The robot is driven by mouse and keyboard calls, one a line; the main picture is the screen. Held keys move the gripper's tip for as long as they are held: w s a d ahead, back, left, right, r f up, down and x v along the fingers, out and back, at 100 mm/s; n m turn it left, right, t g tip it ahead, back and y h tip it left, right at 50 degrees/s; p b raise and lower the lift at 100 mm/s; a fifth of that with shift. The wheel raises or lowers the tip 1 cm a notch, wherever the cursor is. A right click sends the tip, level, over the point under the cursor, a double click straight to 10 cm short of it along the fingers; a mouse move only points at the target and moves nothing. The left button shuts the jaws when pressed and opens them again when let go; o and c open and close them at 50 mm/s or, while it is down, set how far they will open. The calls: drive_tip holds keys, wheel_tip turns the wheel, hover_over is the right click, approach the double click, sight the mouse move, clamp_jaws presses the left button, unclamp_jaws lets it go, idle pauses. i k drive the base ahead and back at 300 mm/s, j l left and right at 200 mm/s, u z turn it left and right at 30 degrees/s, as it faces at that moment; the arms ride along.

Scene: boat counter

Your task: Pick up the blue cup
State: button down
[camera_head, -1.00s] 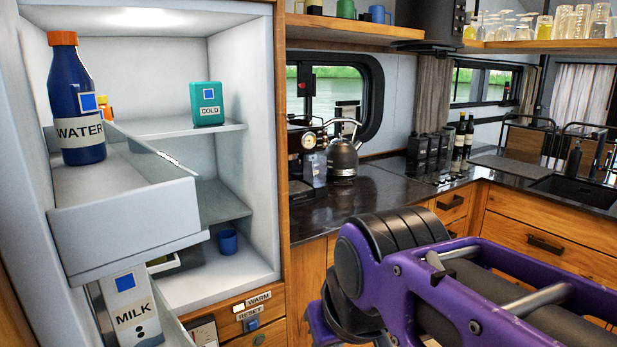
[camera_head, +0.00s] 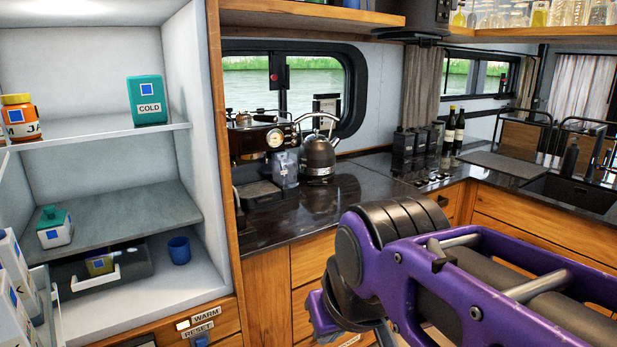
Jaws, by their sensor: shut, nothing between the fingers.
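The blue cup (camera_head: 179,250) stands upright on the bottom shelf of the open white fridge (camera_head: 215,285), near its right wall. It is right of a dark tray with a pale handle (camera_head: 140,268). My purple and black arm crosses the lower right of the view, outside the fridge and well to the right of the cup. My gripper's fingers do not show. Nothing visible touches the cup.
A teal-topped container (camera_head: 54,228) sits on the middle shelf. Door shelves with white cartons (camera_head: 14,285) border the left. A kettle (camera_head: 319,157) stands on the dark counter.

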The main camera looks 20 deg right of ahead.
sight(180, 251)
drive_tip(key=i+l, duration=0.1)
drive_tip(key=l, duration=0.3)
drive_tip(key=i+l, duration=0.1)
drive_tip(key=l, duration=0.3)
drive_tip(key=i+l, duration=0.15)
drive_tip(key=l, duration=0.25)
drive_tip(key=i+l, duration=0.1)
drive_tip(key=l, duration=0.3)
drive_tip(key=z, duration=0.4)
drive_tip(key=l+z, duration=0.1)
drive_tip(key=z, duration=0.7)
drive_tip(key=i+z, duration=0.1)
drive_tip(key=z, duration=0.7)
drive_tip(key=u, duration=3.35)
drive_tip(key=k+l, duration=0.05)
